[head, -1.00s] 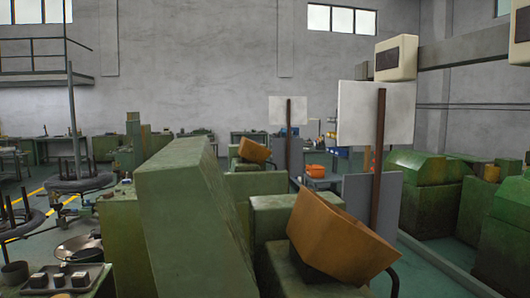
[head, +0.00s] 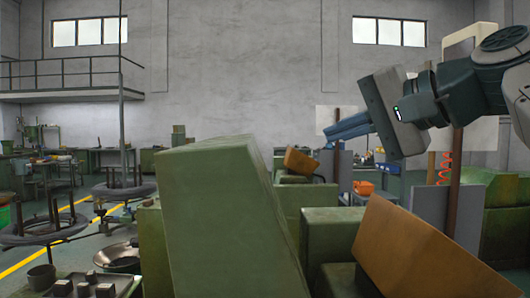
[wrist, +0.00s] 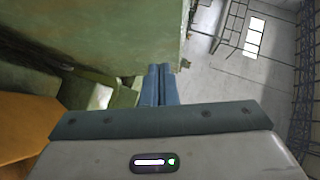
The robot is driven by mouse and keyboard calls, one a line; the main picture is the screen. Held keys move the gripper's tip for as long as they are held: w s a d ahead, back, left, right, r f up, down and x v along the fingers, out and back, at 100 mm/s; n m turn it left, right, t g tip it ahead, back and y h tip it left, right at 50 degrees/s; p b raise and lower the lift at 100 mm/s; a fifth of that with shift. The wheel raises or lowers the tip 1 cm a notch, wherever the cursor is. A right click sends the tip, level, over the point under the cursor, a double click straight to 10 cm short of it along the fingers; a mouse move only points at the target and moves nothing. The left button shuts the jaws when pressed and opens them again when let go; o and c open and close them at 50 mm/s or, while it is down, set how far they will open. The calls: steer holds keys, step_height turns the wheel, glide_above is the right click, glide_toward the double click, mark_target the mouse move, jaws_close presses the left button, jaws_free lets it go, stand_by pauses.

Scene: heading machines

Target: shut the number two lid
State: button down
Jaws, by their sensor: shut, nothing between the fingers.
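A large green slanted cover (head: 215,215) stands raised in the middle of the head view, left of an orange-brown tilted tray (head: 420,255). It looks like a machine lid, but no number shows on it, so I cannot tell whether it is the number two lid. My gripper (head: 328,136) is up at the right, its blue fingers together and empty, pointing left. In the head view it appears above and right of the green cover, apart from it. In the wrist view, the closed fingers (wrist: 160,70) lie below the edge of a green panel (wrist: 100,35).
A smaller orange-brown tray (head: 303,161) sits on a machine farther back. Wire-coil stands (head: 50,228) and a tray of small parts (head: 100,286) are at the left. An upright post (head: 454,180) stands behind my arm. Green floor shows at the far left.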

steer(key=shift+y, duration=0.3)
steer(key=shift+w+a+f+p, duration=0.25)
steer(key=shift+w+a, duration=0.9)
steer(key=shift+a, duration=0.6)
steer(key=shift+w+a+f+p, duration=0.1)
steer(key=shift+w+a+f, duration=0.3)
steer(key=shift+w+a, duration=1.1)
steer(key=shift+w+a+f+p, duration=0.25)
steer(key=shift+w+a, duration=0.55)
steer(key=shift+a, duration=1.25)
